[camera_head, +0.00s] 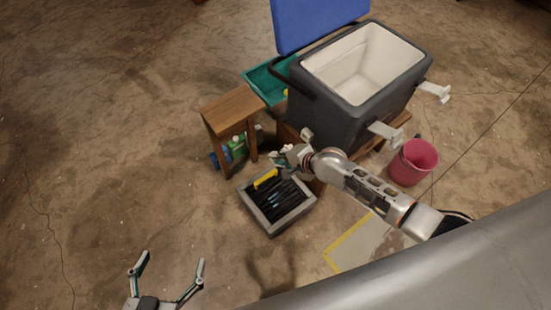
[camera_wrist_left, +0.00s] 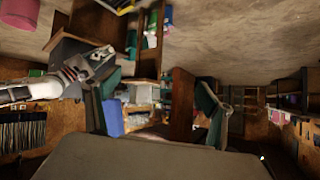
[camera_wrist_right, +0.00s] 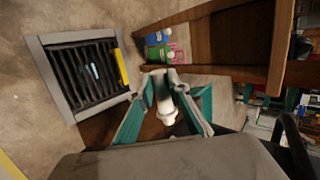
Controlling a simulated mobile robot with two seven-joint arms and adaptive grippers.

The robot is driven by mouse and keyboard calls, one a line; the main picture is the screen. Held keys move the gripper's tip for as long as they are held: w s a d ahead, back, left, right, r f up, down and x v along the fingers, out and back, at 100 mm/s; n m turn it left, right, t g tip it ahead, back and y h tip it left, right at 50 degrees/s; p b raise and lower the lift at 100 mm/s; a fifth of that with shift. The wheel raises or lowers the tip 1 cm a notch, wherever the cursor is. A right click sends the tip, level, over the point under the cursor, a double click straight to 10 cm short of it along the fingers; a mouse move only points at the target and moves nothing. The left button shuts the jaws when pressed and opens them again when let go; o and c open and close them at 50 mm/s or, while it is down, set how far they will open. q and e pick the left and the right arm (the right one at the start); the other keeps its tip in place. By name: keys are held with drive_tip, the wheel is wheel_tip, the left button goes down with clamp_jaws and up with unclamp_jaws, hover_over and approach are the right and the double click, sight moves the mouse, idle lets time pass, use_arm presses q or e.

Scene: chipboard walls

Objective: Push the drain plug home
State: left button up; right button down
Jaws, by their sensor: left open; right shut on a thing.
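The dark grey cooler (camera_head: 345,110) has a white inside and its blue lid (camera_head: 310,22) stands open. A small white fitting (camera_head: 307,135) shows low on the cooler's near left corner, beside my right gripper (camera_head: 284,156). In the right wrist view my right gripper (camera_wrist_right: 163,82) has its fingers closed around a white cylindrical part (camera_wrist_right: 166,110), which looks like the drain plug. Whether it is seated cannot be told; the fingers cover part of it. My left gripper (camera_head: 172,268) is open and empty over the floor, far from the cooler.
A wooden stool (camera_head: 232,108), bottles (camera_head: 238,148) and a teal bin (camera_head: 262,80) stand left of the cooler. A pink bucket (camera_head: 412,165) stands right. Floor near my left gripper is clear.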

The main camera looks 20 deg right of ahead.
use_arm(q)
drive_tip(key=shift+w+d+r+n+t+h+b, duration=0.15)
drive_tip(key=shift+w+d+r+b, duration=0.2)
drive_tip(key=shift+d+r+b, duration=0.25)
drive_tip(key=shift+w+d+r+n+t+h+b, duration=0.15)
drive_tip(key=shift+w+d+r+b, duration=0.2)
drive_tip(key=shift+d+b, duration=0.3)
use_arm(e)
drive_tip(key=shift+w+d, duration=0.35)
drive_tip(key=shift+d, duration=0.45)
drive_tip(key=shift+w+d, duration=0.3)
drive_tip(key=shift+d, duration=0.55)
drive_tip(key=shift+w+d, duration=0.35)
drive_tip(key=shift+d, duration=0.45)
use_arm(q)
drive_tip(key=shift+s+f, duration=0.2)
drive_tip(key=shift+f, duration=0.05)
drive_tip(key=shift+w+r+p, duration=0.25)
drive_tip(key=shift+r+p, duration=0.1)
drive_tip(key=shift+r, duration=0.25)
drive_tip(key=shift+w+r, duration=0.2)
drive_tip(key=shift+r, duration=0.1)
drive_tip(key=shift+w+r, duration=0.1)
drive_tip(key=shift+r, duration=0.1)
drive_tip(key=shift+f, duration=0.15)
